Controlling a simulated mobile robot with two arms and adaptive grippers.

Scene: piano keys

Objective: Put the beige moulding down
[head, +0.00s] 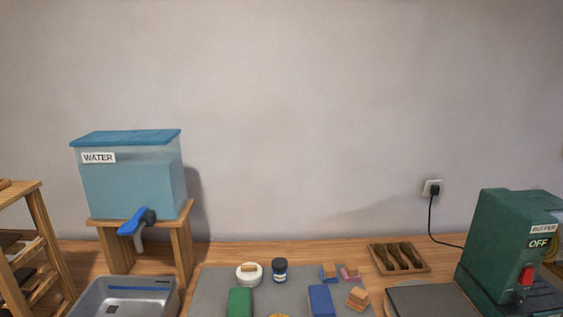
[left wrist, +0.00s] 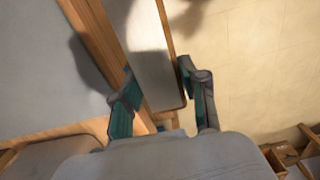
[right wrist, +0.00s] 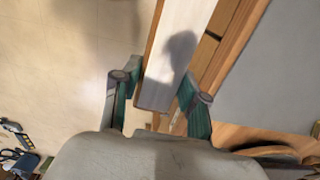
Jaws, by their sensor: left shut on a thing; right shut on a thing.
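A long flat pale piece with brown edges, which looks like the beige moulding, shows in the left wrist view (left wrist: 152,45) and in the right wrist view (right wrist: 172,50). My left gripper (left wrist: 157,72) is shut on it near one end, a finger on each side. My right gripper (right wrist: 162,75) is shut on a like piece near an end, seemingly the same moulding's other end. Its middle is out of view. Neither gripper nor the moulding shows in the head view.
A wooden edge with a grey surface runs beside the moulding in the left wrist view (left wrist: 90,35) and right wrist view (right wrist: 237,45); whether they touch is unclear. The workbench ahead carries a water tank (head: 130,180), a grey mat (head: 215,290) with small items and a green buffer (head: 500,235).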

